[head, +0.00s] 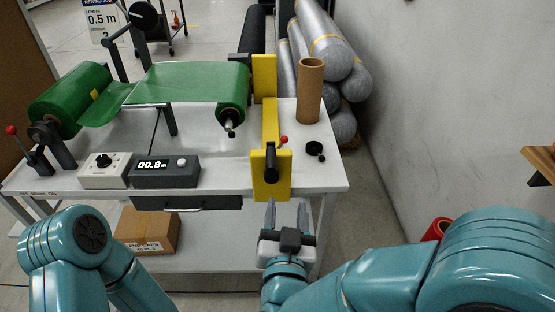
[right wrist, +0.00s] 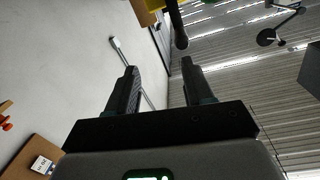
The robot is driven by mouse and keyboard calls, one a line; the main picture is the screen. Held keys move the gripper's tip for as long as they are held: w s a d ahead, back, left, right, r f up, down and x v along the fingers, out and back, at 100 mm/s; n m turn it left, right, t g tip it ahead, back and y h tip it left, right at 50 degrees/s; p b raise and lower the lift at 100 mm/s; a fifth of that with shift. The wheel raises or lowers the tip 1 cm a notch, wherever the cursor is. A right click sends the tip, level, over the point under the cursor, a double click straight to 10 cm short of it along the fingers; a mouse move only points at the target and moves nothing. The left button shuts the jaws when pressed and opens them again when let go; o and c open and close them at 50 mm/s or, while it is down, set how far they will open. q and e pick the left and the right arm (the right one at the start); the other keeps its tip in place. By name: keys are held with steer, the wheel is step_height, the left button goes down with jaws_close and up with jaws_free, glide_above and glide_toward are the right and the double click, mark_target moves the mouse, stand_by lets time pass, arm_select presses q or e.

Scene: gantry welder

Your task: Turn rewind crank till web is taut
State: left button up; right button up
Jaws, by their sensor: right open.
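A green web runs from a roll (head: 70,95) at the left of the bench, dips in a slack fold (head: 108,110), then passes across to a second green roll (head: 232,95). A dark shaft end (head: 230,130) sticks out of that second roll. Which part is the rewind crank I cannot tell for sure; a black handle (head: 270,160) shows at the front yellow plate, with a red knob (head: 284,139) beside it. My right gripper (head: 288,212) is open and empty, below that plate in front of the bench edge; its fingers (right wrist: 158,85) show apart. My left gripper is out of view.
A counter box (head: 165,172) reading 00.8 m and a dial box (head: 104,171) stand at the bench front. A red-knobbed lever (head: 30,150) is at far left. A cardboard tube (head: 309,90) stands at the right. A carton (head: 147,230) sits on the lower shelf.

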mark_target(271, 156)
steer(key=shift+n+y, duration=0.4)
steer(key=shift+y, duration=0.2)
steer(key=w+a+p, duration=0.1)
steer(key=w, duration=0.4)
steer(key=w+p, duration=0.1)
steer(key=w, duration=0.4)
steer(key=w+a+r+p, duration=0.1)
steer(key=w, duration=0.4)
steer(key=shift+w+a, duration=0.25)
steer(key=shift+a, duration=0.1)
jaws_close()
